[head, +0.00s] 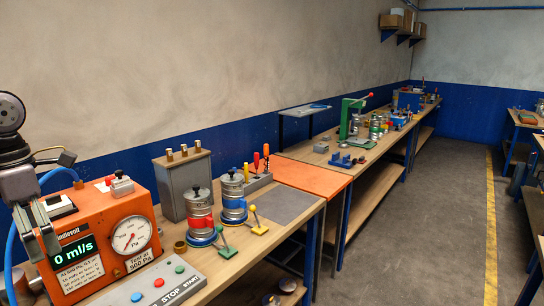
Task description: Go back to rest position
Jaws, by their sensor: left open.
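My left gripper (41,250) hangs at the left edge of the head view, with its fingers pointing down and apart. It is open and I see nothing between the fingers. It appears in front of the left part of the orange test box (95,208). The box has a green display reading 0 ml/s and a round dial gauge (131,235). My right gripper is not in view.
A control panel with STOP and START buttons (157,286) lies before the box. Two metal canisters with red (200,217) and blue (233,197) bands stand to its right, near a grey case (183,185). More benches run along the wall. The aisle floor is clear.

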